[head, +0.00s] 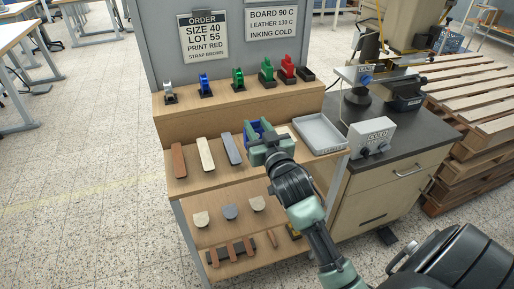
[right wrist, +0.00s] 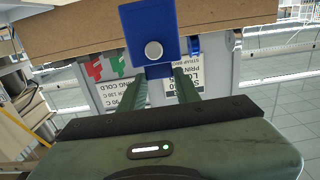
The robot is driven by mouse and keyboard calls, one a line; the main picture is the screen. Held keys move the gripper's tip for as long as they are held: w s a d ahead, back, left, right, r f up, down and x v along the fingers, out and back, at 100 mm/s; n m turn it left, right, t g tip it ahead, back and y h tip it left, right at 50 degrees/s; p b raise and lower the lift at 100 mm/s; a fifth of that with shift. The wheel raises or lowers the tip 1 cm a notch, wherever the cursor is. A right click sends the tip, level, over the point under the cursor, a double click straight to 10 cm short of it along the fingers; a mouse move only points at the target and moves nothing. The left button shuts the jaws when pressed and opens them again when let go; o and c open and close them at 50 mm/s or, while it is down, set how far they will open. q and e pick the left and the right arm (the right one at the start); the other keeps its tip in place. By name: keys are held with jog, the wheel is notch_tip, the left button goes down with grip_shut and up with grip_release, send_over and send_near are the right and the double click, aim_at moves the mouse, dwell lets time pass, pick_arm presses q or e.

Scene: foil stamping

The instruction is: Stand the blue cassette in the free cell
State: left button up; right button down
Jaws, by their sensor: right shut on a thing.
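The blue cassette (head: 257,127) is held by my right gripper (head: 268,144) above the middle board of the rack. The cassette also shows in the right wrist view (right wrist: 152,28), a blue block with a round pale knob between the two fingers. The gripper's fingers hide part of it in the head view. An empty black cell (head: 306,74) is at the right end of the upper step, beside the red cassette (head: 287,67). My left gripper is not in view.
Strips (head: 206,153) and a grey tray (head: 320,134) lie on the board below. A stamping press (head: 366,75) stands at right.

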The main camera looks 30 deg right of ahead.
notch_tip(320, 180, down, 7)
jog(key=shift+f, duration=0.15)
jog(key=shift+f, duration=0.1)
dwell(0.3)
jog(key=c, duration=1)
grip_release()
